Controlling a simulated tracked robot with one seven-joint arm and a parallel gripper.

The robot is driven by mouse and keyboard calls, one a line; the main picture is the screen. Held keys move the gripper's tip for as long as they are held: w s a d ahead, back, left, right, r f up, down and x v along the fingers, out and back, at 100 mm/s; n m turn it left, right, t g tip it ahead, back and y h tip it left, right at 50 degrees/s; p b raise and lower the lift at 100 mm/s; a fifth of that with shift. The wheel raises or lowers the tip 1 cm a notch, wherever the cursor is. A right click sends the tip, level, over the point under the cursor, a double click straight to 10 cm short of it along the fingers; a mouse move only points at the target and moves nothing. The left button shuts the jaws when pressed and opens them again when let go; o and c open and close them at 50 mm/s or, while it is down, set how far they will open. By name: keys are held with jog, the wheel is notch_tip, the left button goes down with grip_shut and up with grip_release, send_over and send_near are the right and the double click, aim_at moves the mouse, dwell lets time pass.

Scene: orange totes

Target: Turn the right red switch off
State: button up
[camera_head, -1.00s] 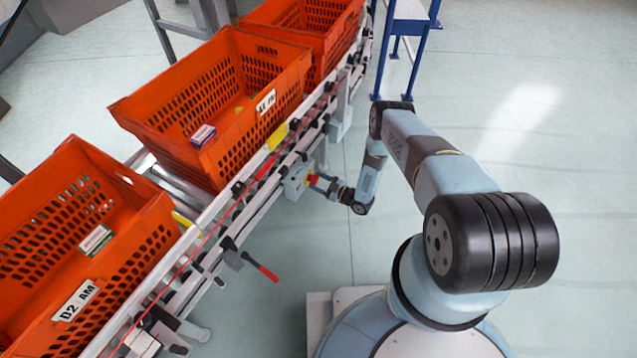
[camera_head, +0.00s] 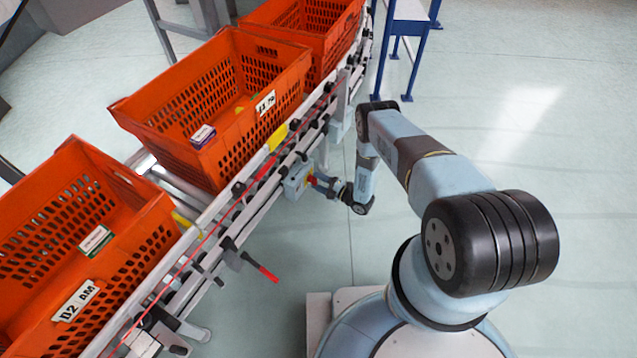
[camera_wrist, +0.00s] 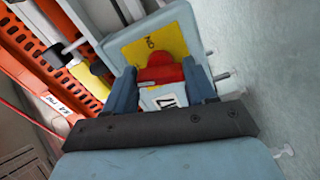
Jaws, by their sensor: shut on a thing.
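The red switch (camera_wrist: 160,72) is a knob on a yellow plate (camera_wrist: 168,40) on a light grey-blue box (camera_wrist: 187,22). In the wrist view my gripper (camera_wrist: 162,80) has one blue finger on each side of the knob and is shut on it. In the head view the box (camera_head: 295,182) is fixed to the conveyor's near side, and my gripper (camera_head: 319,181) meets its right face. There the knob is mostly hidden by the gripper. The marking on the plate is too small to read surely.
Orange totes stand along the conveyor, such as the middle tote (camera_head: 135,118) and the near tote (camera_head: 150,222). A red-handled lever (camera_head: 262,270) sticks out from the conveyor's near side. Blue legs of a stand (camera_head: 416,60) are at the top. Floor to the right is clear.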

jog(key=shift+s+f+n, duration=0.15)
jog(key=shift+s+n, duration=0.05)
jog(key=shift+n, duration=1.1)
jog(key=shift+s+n, duration=0.1)
jog(key=shift+n, duration=0.2)
jog(key=o, duration=0.8)
jog(key=shift+c, duration=0.2)
jog(key=shift+o, duration=1.4)
jog(key=shift+w, duration=0.2)
jog(key=v, duration=1.3)
jog(key=shift+s+d, duration=0.2)
jog(key=shift+d, duration=0.15)
